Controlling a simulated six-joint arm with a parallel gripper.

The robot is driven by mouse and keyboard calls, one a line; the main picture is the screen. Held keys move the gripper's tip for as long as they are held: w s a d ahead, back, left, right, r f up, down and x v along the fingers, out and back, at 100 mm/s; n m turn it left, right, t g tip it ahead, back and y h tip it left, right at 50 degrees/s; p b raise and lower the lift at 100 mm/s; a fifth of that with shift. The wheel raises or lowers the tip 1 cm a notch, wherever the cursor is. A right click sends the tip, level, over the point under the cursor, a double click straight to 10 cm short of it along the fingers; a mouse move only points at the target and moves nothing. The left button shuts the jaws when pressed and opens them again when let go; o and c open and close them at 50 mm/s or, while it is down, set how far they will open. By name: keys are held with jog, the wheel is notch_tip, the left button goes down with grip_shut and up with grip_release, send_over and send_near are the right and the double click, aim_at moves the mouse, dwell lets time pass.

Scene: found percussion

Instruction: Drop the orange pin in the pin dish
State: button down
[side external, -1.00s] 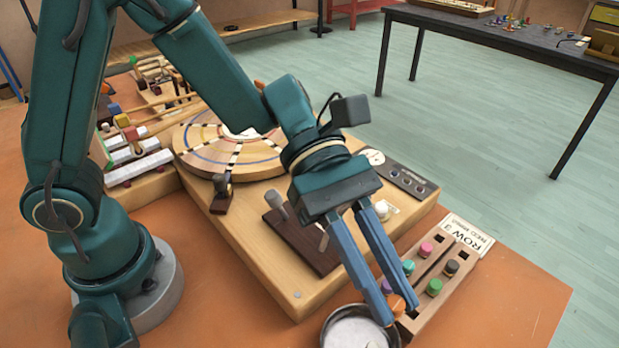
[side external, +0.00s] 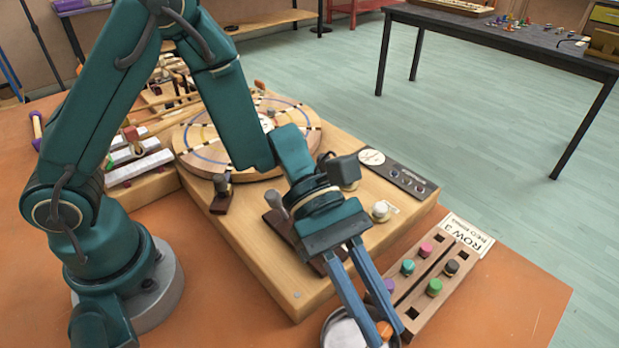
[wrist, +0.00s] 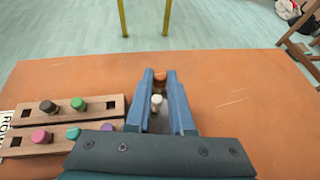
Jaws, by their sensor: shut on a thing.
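My gripper (side external: 388,335) is shut on the orange pin (side external: 385,330), which shows between the fingertips. The wrist view also shows the orange pin (wrist: 160,75) at the far end of the two blue fingers. The pin dish (side external: 340,334), a round pale metal dish with a dark rim, is at the bottom edge of the side view. The fingertips and the pin overlap the dish's right part there; how high they are above it I cannot tell. In the wrist view the fingers hide most of what lies beneath, and a small whitish thing (wrist: 156,102) shows between them.
A wooden pin rack (side external: 420,320) stands right of the dish, holding several coloured pins, including green (side external: 434,287) and pink (side external: 426,250). A wooden box with a round striped disc (side external: 215,160) lies behind. Orange tabletop (side external: 520,300) is clear at the right.

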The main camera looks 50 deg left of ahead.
jog(key=c, duration=0.7)
grip_release()
jog(key=shift+v, duration=2.6)
